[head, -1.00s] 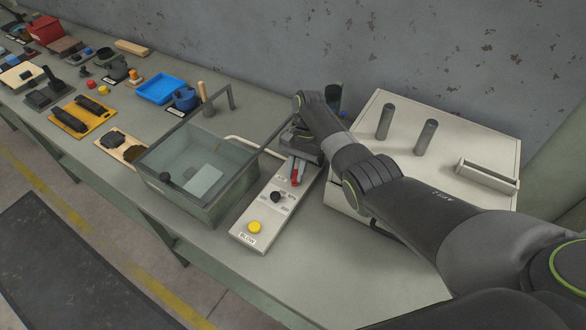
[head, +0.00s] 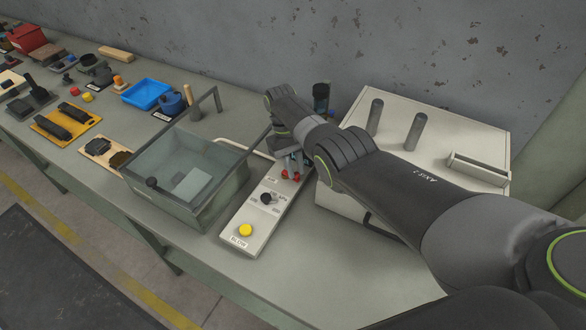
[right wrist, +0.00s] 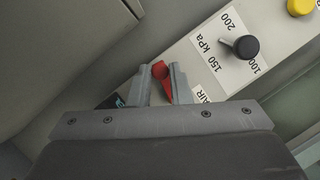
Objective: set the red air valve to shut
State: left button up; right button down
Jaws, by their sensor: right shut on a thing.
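The red air valve (right wrist: 160,70) is a small red lever near the AIR label on a pale control panel (head: 256,215). In the head view only small red parts of it (head: 285,174) show beneath my right gripper (head: 291,163). In the right wrist view my right gripper (right wrist: 162,80) has its two grey fingers on either side of the lever, shut on it. The lever runs slantwise between the fingers. Its base and part of the AIR label are hidden by the gripper. My left gripper is not in view.
The panel also carries a black knob (head: 266,198) with kPa marks and a yellow BLOW button (head: 246,230). A clear-walled bin (head: 160,200) stands close on the left. A pale box with two posts (head: 460,150) stands on the right. The front right bench is clear.

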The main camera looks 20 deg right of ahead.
jog(key=shift+w+d+n+h, duration=0.2)
jog(key=shift+w+n+h, duration=0.15)
jog(key=shift+n, duration=0.65)
jog(key=shift+r, duration=0.1)
jog(key=c, duration=1.3)
grip_release()
jog(key=shift+c, duration=0.2)
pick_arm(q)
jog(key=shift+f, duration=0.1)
pick_arm(e)
jog(key=shift+s, duration=0.1)
